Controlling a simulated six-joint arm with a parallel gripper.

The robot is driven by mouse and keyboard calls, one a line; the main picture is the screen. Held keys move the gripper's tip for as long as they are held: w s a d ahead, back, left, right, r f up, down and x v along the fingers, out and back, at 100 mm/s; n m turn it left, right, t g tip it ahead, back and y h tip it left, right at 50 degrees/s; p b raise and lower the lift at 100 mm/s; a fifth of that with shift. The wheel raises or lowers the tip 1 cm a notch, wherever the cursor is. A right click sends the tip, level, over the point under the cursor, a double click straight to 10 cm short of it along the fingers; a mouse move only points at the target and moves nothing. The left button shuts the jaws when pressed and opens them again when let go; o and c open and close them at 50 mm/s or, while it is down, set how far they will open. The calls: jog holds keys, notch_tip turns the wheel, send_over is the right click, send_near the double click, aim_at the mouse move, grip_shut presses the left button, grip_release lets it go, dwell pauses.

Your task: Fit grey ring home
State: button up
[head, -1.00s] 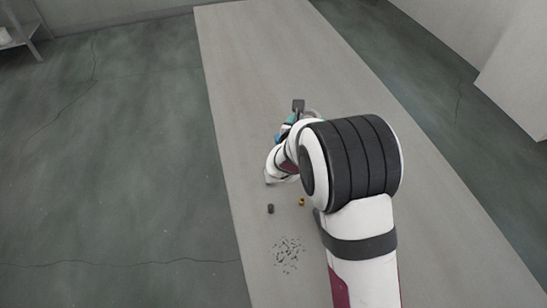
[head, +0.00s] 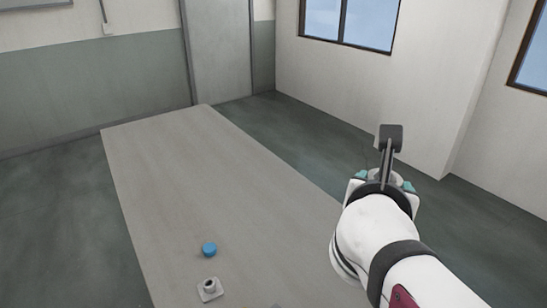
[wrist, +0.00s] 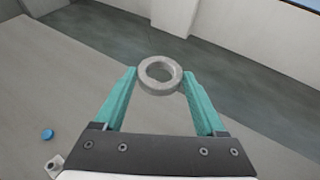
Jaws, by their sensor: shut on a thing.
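My gripper (wrist: 161,72) is shut on the grey ring (wrist: 160,91), which sits between the tips of its two teal fingers in the wrist view. The ring's hole faces the wrist camera and is empty. In the head view my gripper (head: 384,181) is raised at the right, over or past the table's right edge, with the ring partly hidden there. A pale square-based fitting (head: 209,291) with a round, dark-centred boss stands on the table at the bottom of the head view, well apart from the ring. It is cut off at the lower left of the wrist view (wrist: 54,167).
A blue round piece (head: 209,249) lies on the table just beyond the fitting. The long grey table (head: 190,180) is otherwise clear toward its far end. Small orange and grey bits are cut off at the head view's bottom edge. Walls and windows stand well back.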

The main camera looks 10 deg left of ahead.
jog(key=w+a+f, duration=0.6)
jog(key=a+f, duration=0.1)
jog(key=a, duration=0.4)
send_over(205, 290)
jog(key=s, duration=0.1)
notch_tip(205, 290, down, 24)
notch_tip(205, 290, down, 5)
jog(key=shift+a, duration=0.1)
jog(key=shift+f, duration=0.5)
jog(key=shift+f, duration=1.7)
dwell(1.6)
jog(key=o, duration=1.3)
